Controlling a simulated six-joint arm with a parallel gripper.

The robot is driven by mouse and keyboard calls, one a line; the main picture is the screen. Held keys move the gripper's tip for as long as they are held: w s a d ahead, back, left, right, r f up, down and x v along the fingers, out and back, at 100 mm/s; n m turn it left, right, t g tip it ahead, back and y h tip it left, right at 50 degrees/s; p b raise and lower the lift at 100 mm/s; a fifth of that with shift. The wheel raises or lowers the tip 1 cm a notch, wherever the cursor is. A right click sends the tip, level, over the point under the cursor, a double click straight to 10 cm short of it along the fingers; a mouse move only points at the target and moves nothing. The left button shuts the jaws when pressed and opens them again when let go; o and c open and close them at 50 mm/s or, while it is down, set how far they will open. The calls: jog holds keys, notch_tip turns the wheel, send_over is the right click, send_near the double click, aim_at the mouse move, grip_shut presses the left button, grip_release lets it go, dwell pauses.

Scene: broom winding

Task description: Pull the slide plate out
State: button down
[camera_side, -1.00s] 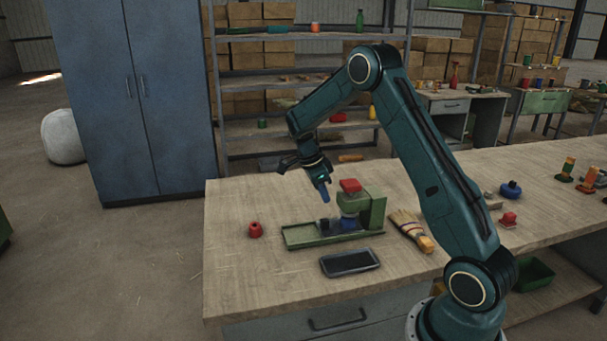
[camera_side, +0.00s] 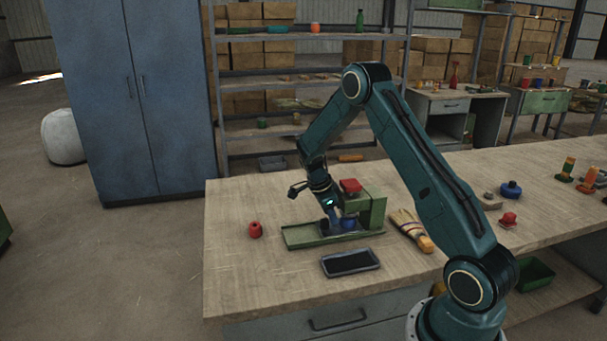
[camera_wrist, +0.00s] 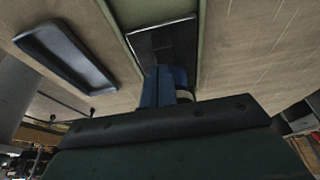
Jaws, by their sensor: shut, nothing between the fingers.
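The green winding machine (camera_side: 374,208) stands on the bench with a red block (camera_side: 350,185) on top and a blue part (camera_side: 348,222) below it. Its low green base (camera_side: 300,238) reaches out to the left. In the wrist view a dark flat plate (camera_wrist: 165,42), apparently the slide plate, lies between the green side rails (camera_wrist: 208,40). My gripper (camera_side: 332,226) is shut and points down at the base, just left of the blue part. Its blue fingers (camera_wrist: 164,85) overlap the plate's near end in the wrist view. Whether they touch it I cannot tell.
A dark rectangular tray (camera_side: 350,262) lies in front of the machine. A red spool-like piece (camera_side: 255,229) stands to its left and a brush (camera_side: 411,229) lies to its right. The bench's left front is clear.

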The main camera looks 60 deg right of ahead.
jog(key=w+a, duration=0.7)
jog(key=shift+w+a, duration=0.4)
jog(key=shift+w, duration=0.1)
jog(key=v, duration=0.9)
jog(key=shift+r, duration=0.5)
